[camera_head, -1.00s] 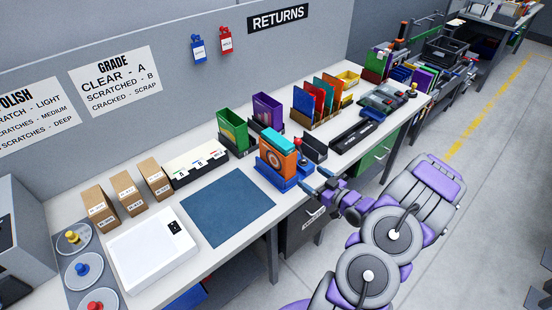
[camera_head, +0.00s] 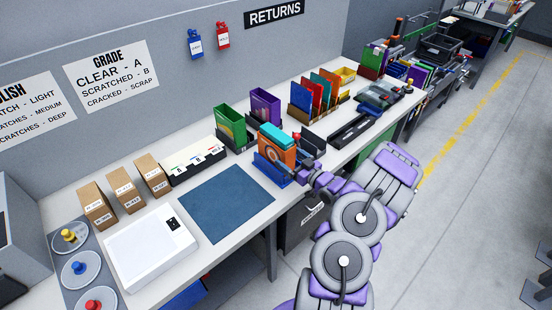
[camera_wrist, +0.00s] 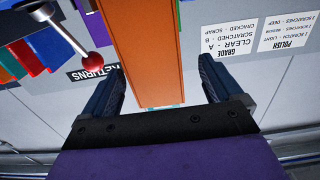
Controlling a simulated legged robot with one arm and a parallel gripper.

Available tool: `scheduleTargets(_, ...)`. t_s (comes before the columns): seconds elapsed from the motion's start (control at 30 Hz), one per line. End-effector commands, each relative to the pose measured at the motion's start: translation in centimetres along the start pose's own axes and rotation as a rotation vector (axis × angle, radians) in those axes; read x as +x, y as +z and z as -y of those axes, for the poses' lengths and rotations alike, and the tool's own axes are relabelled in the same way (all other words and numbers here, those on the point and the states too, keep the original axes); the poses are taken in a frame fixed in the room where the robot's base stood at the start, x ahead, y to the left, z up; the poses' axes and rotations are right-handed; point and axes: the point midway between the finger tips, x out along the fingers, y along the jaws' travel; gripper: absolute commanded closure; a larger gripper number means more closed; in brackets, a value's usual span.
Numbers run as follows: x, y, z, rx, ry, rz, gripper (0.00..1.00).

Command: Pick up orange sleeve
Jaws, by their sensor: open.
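The orange sleeve (camera_head: 270,157) stands upright in a blue holder (camera_head: 266,178) near the front edge of the bench. A teal piece (camera_head: 278,134) shows at its top. In the wrist view the orange sleeve (camera_wrist: 147,45) runs between the two fingers of my gripper (camera_wrist: 160,64). A gap shows on the right side, so the jaws are open around it and not closed on it. In the head view my gripper (camera_head: 303,166) is at the sleeve's right side, and its fingertips are partly hidden.
A red-knobbed lever (camera_wrist: 93,60) rises close beside the left finger in the wrist view. Green (camera_head: 230,125) and purple (camera_head: 265,107) sleeves stand behind. A black tray (camera_head: 313,137) is to the right. The blue mat (camera_head: 226,203) on the left is clear.

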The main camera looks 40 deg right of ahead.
Motion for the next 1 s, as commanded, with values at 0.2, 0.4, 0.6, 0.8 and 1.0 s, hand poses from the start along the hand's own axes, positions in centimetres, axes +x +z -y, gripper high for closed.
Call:
scheduleTargets(0.2, 1.3, 0.1, -0.4, 0.004, 0.0, -0.001, 0.07)
scheduleTargets(0.4, 2.9, 0.2, -0.4, 0.001, -0.001, -0.001, 0.07)
scheduleTargets(0.6, 5.3, 0.1, -0.2, -0.001, -0.001, 0.002, 0.07)
scheduleTargets(0.8, 6.4, 0.0, -0.2, 0.002, 0.001, 0.001, 0.07)
scheduleTargets(1.0, 6.4, 0.1, -0.5, 0.004, 0.002, 0.0, 0.07)
